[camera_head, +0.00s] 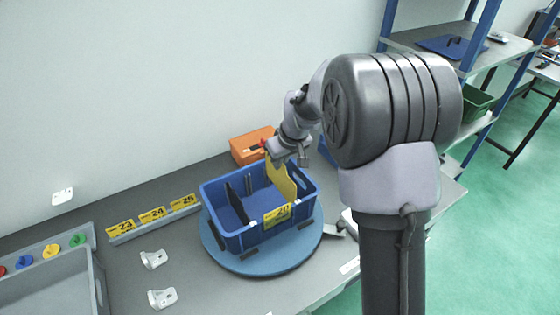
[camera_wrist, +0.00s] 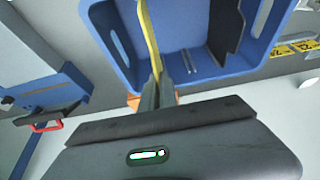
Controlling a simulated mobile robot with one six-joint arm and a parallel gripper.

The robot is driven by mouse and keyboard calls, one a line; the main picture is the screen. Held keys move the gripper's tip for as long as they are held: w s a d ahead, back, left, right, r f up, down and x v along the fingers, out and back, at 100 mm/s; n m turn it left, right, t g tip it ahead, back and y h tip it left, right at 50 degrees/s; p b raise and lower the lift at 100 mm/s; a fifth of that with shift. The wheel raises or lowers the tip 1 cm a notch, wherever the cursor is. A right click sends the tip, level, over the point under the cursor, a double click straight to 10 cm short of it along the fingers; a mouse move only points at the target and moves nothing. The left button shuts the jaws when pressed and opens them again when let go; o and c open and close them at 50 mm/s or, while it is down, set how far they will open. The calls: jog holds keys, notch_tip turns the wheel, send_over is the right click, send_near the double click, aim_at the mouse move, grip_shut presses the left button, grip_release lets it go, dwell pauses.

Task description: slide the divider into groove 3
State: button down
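The yellow divider (camera_head: 281,180) stands roughly upright at the right part of the blue crate (camera_head: 232,241), its upper edge above the rim. My gripper (camera_head: 288,152) is at its top far corner. In the wrist view the fingers (camera_wrist: 162,88) are closed together on the end of the yellow divider (camera_wrist: 149,36). A black divider (camera_head: 236,203) stands in the left part of the crate; it also shows in the wrist view (camera_wrist: 224,32). The divider's lower edge and the groove numbers are hidden, so I cannot tell which groove it lines up with.
The crate sits on a round blue turntable (camera_head: 262,265). An orange bin (camera_head: 240,151) stands behind it by the wall. A rail with yellow number tags (camera_head: 152,217), two white brackets (camera_head: 153,259) and a grey tray (camera_head: 45,288) are to the left. Bare bench lies between.

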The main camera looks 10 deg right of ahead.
aim_at(280, 177)
jog(key=shift+f+b, duration=3.05)
jog(key=shift+f, duration=0.35)
jog(key=c, duration=1.6)
grip_release()
jog(key=shift+o, duration=0.2)
jog(key=shift+r, duration=0.1)
jog(key=p+v, duration=0.4)
jog(key=v, duration=1.3)
jog(key=shift+r+p, duration=0.2)
jog(key=shift+p, duration=0.1)
